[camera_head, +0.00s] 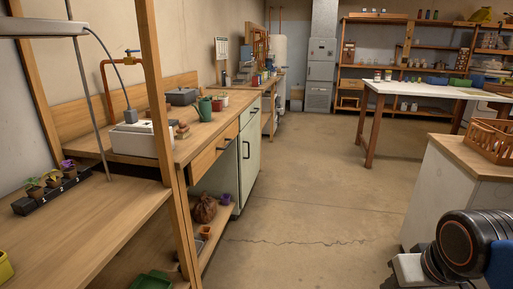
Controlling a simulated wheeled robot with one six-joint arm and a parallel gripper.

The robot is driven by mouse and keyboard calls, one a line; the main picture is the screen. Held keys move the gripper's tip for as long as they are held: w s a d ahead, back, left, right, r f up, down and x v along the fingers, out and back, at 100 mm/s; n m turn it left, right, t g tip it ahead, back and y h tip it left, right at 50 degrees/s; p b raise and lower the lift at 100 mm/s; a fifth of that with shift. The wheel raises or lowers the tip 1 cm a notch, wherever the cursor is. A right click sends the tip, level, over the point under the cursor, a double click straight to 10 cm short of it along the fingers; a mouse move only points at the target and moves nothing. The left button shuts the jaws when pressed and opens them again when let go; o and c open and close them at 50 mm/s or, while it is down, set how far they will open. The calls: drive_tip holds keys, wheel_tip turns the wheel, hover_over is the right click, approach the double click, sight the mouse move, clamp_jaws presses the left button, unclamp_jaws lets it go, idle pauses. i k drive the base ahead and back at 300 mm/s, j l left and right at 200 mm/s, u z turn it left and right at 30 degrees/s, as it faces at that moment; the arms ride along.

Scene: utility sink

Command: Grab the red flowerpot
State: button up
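A small reddish pot (205,232) also shows on the low shelf under the counter, partly in shadow. Part of my arm, with a dark joint and an orange ring, shows at the lower right. My gripper's fingers are not in view, far from both pots in the picture.
A wooden post stands in front of the counter (185,150) at left. Potted seedlings in a black tray (25,206) sit on the left bench. A white table (420,89) and a cabinet with an orange crate (487,139) are at right. The middle floor is clear.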

sight(216, 104)
drive_tip(key=i, duration=1.7)
